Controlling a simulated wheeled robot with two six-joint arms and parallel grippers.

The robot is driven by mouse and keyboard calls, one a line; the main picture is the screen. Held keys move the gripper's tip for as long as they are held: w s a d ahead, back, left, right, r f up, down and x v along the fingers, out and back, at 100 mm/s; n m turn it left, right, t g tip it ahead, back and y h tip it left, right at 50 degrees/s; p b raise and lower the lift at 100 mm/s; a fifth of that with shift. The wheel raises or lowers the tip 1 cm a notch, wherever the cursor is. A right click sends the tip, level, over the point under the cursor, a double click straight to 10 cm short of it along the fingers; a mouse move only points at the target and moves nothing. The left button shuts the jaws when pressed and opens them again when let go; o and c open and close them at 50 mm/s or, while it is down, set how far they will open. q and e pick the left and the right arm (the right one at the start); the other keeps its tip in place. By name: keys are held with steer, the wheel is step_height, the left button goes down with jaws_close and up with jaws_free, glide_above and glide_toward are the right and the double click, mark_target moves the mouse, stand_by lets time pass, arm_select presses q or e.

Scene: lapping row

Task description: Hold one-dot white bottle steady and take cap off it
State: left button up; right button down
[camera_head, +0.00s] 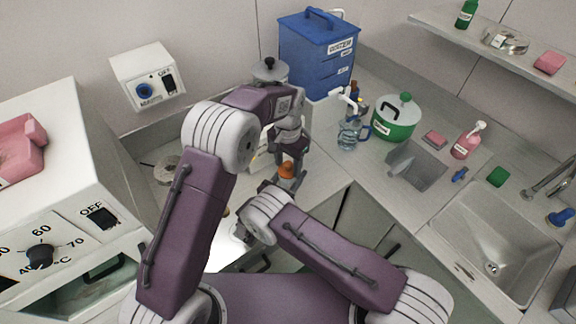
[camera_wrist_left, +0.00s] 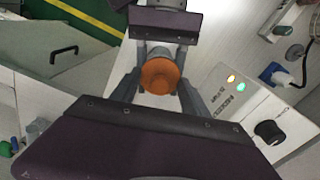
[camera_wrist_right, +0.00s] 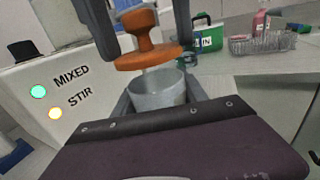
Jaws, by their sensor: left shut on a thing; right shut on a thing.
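The orange cap (camera_wrist_right: 150,48) is directly above the pale grey-white bottle (camera_wrist_right: 158,93) in the right wrist view. A small pale part shows between them; I cannot tell whether they still touch. My left gripper (camera_head: 288,176) points down and is shut on the cap, which shows as an orange spot (camera_head: 287,169) in the head view and as a round orange top (camera_wrist_left: 160,74) in the left wrist view. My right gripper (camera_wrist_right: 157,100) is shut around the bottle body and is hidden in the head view. No dot marking is visible on the bottle.
A white unit labelled MIXED and STIR (camera_wrist_right: 60,95) stands close beside the bottle. A blue dispenser (camera_head: 318,52), a glass jug (camera_head: 349,133), a green pot (camera_head: 396,118) and a sink (camera_head: 490,240) lie farther back and right. Bare counter (camera_head: 325,175) shows right of the grippers.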

mark_target(288, 163)
arm_select(q)
steer(key=shift+r, duration=2.05)
arm_select(e)
steer(key=c, duration=0.6)
jaws_free()
steer(key=shift+o, duration=0.2)
arm_select(q)
steer(key=shift+f, duration=0.1)
steer(key=shift+c, duration=0.2)
